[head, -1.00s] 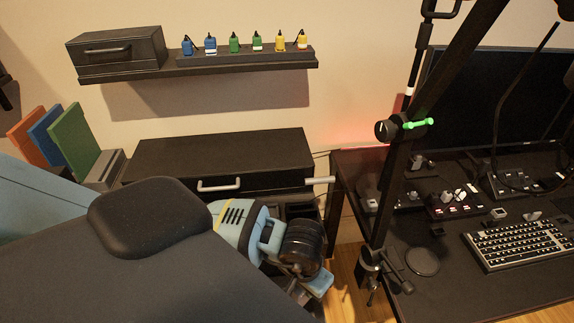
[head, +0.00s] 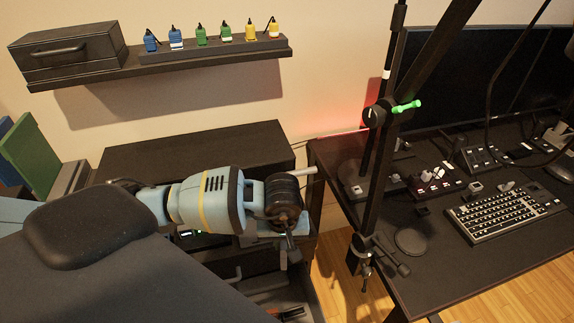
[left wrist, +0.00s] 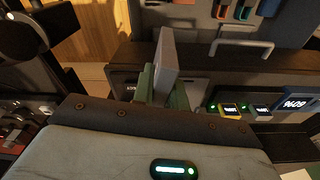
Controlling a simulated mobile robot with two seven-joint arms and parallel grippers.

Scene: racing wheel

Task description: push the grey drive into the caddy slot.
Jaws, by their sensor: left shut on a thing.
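The grey drive (left wrist: 168,50) is a flat grey slab in the left wrist view, standing up between the greenish fingers of my left gripper (left wrist: 163,86). My left gripper is shut on it. In the head view my left gripper (head: 291,250) is small and dark, in front of the black cabinet, and the drive cannot be made out. A dark unit with grey front parts (left wrist: 196,87) lies behind the fingers in the left wrist view. I cannot tell whether this is the caddy, or whether the drive touches it. My right gripper is not in view.
Small lit devices (left wrist: 231,109) and a numeric display (left wrist: 295,104) stand right of the drive. A handled drawer (left wrist: 241,47) is beyond. In the head view, a desk with a keyboard (head: 505,215) and a clamped upright post (head: 375,190) stands right. A wall shelf (head: 160,68) hangs above.

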